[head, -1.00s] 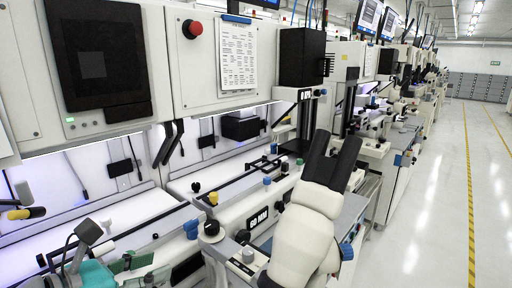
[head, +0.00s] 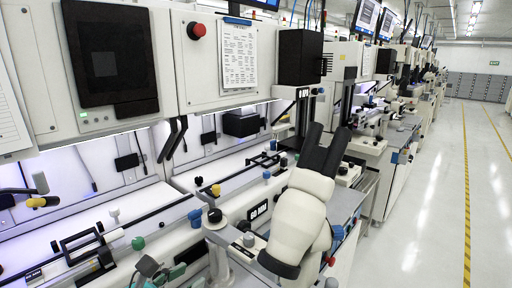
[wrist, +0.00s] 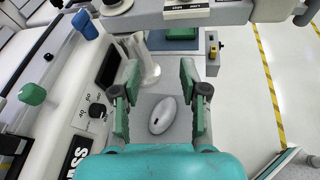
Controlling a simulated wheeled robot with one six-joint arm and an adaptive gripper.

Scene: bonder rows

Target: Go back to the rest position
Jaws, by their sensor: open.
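My gripper (wrist: 160,85) has its two green-padded fingers spread wide in the wrist view, with nothing held between them. Beyond the gap lie a grey surface with a pale oval piece (wrist: 161,115) and a white post (wrist: 146,62); their distance from the fingertips is hard to judge. In the head view, only a small teal and green part of my gripper (head: 165,270) shows at the bottom edge, left of a white microscope (head: 300,208). The rest is cut off by the frame.
Bonder machines stand in a row along the left. Blue (wrist: 86,24) and green (wrist: 32,93) knobs stick out at the left in the wrist view. A clear white aisle floor (head: 420,200) with yellow-and-black lines (head: 467,190) runs along the right.

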